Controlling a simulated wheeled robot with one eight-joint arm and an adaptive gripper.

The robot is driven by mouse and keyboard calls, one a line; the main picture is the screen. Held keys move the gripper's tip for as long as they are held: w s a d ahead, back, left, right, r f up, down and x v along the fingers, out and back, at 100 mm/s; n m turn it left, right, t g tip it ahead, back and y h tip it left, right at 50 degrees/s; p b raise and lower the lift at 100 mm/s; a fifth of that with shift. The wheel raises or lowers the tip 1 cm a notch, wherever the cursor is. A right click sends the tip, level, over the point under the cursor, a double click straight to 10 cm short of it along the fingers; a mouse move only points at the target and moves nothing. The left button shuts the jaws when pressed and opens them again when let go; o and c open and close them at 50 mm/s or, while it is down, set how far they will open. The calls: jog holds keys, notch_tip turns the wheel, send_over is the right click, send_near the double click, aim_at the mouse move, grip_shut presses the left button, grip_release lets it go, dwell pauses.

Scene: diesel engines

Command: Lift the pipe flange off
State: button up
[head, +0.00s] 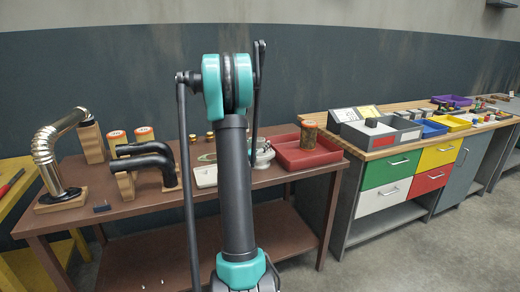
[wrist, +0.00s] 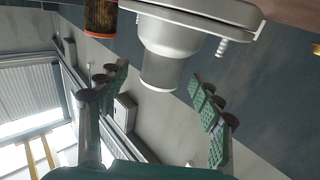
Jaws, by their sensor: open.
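The pipe flange (wrist: 190,20) is a light grey metal plate with a short round neck and a threaded stud. In the wrist view, where the table is at the top, the neck points down the picture. My gripper (wrist: 158,98) is open, its green padded fingers spread on either side of the neck's end, with no visible contact. In the head view a pale grey part, probably the pipe flange (head: 263,157), shows on the brown table just right of my arm. My arm hides part of it, and my gripper cannot be made out there.
An orange-ended filter (wrist: 100,18) stands close beside the flange; it also shows in the head view (head: 308,134). A red tray (head: 310,156) lies right of the flange. Black bent pipes (head: 146,160) and a shiny metal pipe (head: 45,145) stand on the brown table (head: 130,203) at left.

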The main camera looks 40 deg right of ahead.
jog(key=x, duration=0.2)
jog(key=shift+w+d, duration=0.25)
jog(key=shift+d, duration=0.05)
grip_shut()
